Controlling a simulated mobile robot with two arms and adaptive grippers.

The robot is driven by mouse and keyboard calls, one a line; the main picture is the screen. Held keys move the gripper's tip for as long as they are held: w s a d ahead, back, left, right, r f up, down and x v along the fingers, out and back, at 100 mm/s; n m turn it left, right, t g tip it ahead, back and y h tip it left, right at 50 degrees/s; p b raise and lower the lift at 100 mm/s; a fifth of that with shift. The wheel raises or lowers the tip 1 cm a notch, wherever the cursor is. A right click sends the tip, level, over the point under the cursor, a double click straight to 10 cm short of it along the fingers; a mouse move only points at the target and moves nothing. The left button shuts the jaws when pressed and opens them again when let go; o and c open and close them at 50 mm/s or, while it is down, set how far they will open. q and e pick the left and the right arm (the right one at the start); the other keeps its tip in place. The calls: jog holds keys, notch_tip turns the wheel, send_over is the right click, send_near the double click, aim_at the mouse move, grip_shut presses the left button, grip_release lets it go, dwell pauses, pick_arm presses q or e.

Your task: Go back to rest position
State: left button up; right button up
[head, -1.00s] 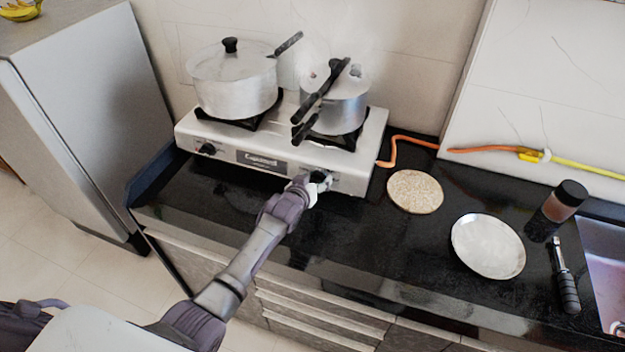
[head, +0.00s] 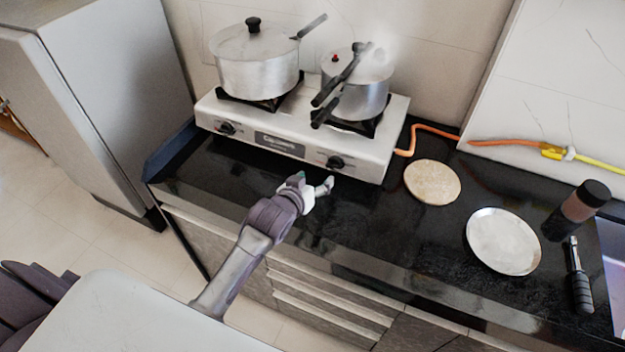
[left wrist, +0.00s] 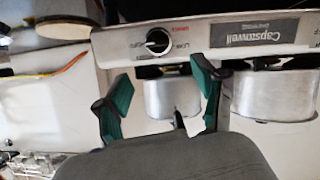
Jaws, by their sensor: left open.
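My left gripper (head: 312,186) is open and empty over the black counter, in front of the gas stove (head: 300,136). It is apart from the stove's right knob (head: 336,162). In the left wrist view the two green-padded fingers (left wrist: 160,100) stand apart with nothing between them, and the knob (left wrist: 158,41) shows beyond them. A pressure cooker (head: 355,92) stands on the right burner and a lidded saucepan (head: 255,70) on the left burner. My right gripper is not in view.
A round board (head: 432,182), a metal plate (head: 503,241), a dark-capped jar (head: 578,207) and a black-handled tool (head: 580,280) lie to the right on the counter. An orange hose (head: 425,128) runs behind. A fridge (head: 110,90) stands left. The counter's front left is clear.

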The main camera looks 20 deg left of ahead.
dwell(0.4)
pick_arm(q)
jog(key=s+f+m+g, duration=0.3)
jog(key=s+g, duration=0.7)
jog(key=s, duration=2.1)
notch_tip(320, 180, down, 25)
jog(key=g+b, duration=0.1)
jog(key=b, duration=0.1)
jog(key=s+a+f+g+y+b, duration=0.1)
jog(key=s+a+f, duration=0.1)
jog(key=s+f, duration=1.6)
notch_tip(320, 180, down, 2)
jog(key=shift+a+f+m, duration=0.15)
jog(key=shift+a+m, duration=0.05)
jog(key=shift+m, duration=0.2)
